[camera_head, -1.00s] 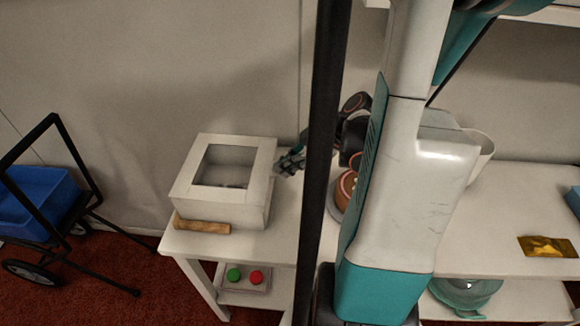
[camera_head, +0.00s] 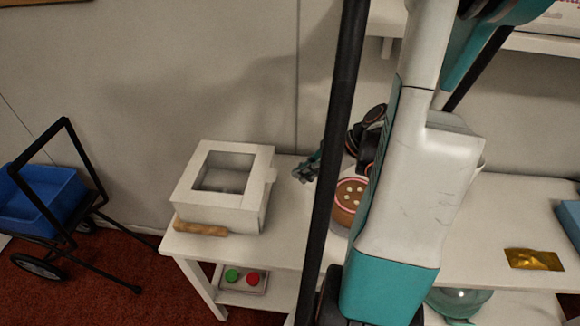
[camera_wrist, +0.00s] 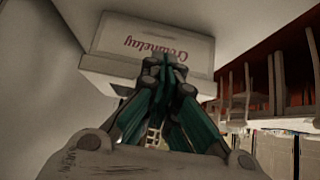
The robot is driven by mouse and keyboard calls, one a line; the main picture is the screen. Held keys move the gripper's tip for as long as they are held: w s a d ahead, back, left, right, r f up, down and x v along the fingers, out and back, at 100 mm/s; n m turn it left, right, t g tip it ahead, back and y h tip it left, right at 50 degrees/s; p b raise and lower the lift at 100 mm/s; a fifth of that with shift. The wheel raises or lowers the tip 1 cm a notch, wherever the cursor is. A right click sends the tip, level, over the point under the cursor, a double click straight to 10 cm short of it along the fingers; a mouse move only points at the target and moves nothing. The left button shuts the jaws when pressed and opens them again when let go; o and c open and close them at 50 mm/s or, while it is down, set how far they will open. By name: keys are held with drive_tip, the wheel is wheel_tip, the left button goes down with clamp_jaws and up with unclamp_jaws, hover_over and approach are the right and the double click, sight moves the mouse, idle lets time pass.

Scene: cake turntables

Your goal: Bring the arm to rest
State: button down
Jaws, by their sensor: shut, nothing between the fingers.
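My gripper (camera_wrist: 165,62) points away from the wrist camera, with its fingers together and nothing between them. In the head view my gripper (camera_head: 304,170) shows at the left of the dark column, above the table and to the right of the white box. My white and teal arm fills the right middle of the head view and hides part of the table. A round brown cake (camera_head: 349,196) with pale dots on top sits behind the column, partly hidden by my arm.
A white windowed box (camera_head: 190,205) stands on the white table (camera_head: 282,236), a wooden roller (camera_head: 200,227) before it. Red and green round items (camera_head: 243,277) lie below. A gold packet (camera_head: 534,259) lies right. A blue cart (camera_head: 50,195) stands left. A lettered white box (camera_wrist: 150,42) shows in the wrist view.

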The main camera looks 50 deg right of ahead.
drive_tip(key=shift+s+d+f, duration=0.3)
drive_tip(key=shift+s+d, duration=0.2)
drive_tip(key=shift+s, duration=0.15)
drive_tip(key=shift+s+d+f, duration=0.3)
drive_tip(key=shift+s+d, duration=0.15)
drive_tip(key=shift+s, duration=0.15)
